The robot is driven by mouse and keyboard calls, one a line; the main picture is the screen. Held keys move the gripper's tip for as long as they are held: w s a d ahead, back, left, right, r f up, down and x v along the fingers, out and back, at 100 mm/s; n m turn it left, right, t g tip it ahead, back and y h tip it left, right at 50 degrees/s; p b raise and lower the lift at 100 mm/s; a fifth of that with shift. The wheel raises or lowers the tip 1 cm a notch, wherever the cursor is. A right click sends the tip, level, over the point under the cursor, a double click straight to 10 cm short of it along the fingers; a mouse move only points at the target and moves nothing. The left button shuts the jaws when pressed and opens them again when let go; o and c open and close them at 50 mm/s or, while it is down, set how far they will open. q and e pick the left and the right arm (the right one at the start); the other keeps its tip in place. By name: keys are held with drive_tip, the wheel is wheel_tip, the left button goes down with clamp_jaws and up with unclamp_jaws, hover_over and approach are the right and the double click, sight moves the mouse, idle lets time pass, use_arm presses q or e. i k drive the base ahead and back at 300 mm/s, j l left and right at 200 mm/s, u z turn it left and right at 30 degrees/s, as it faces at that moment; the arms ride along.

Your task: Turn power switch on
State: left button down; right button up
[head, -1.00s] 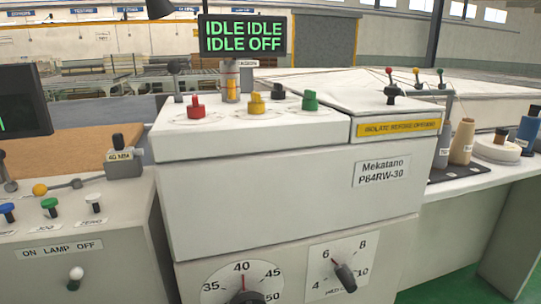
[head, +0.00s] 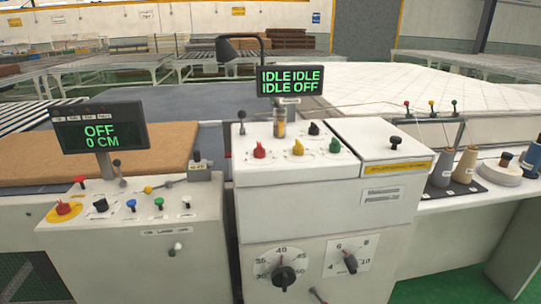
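Neither of my grippers is in view. No switch has a readable power label, so I cannot tell which one is the power switch. The left console has a red knob on a yellow disc (head: 63,208) and a lamp toggle (head: 177,247) below. The white machine has a red knob (head: 260,151), a yellow knob (head: 298,147), a green knob (head: 335,145) and a black knob (head: 396,142) above a yellow label. The left display (head: 99,128) reads OFF, 0 CM. The middle display (head: 289,81) reads IDLE IDLE, IDLE OFF.
Two dials (head: 284,275) are on the machine's front. Thread cones (head: 465,163) stand on the right table. A white mattress (head: 380,88) lies behind the machine. A brown pad (head: 160,150) lies behind the left console. Green floor shows at the lower right.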

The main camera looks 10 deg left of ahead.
sight(63, 209)
drive_tip(key=u, duration=1.65)
drive_tip(key=i+j+z, duration=0.25)
drive_tip(key=i+j, duration=0.7)
drive_tip(key=i+z, duration=0.15)
drive_tip(key=z, duration=1.15)
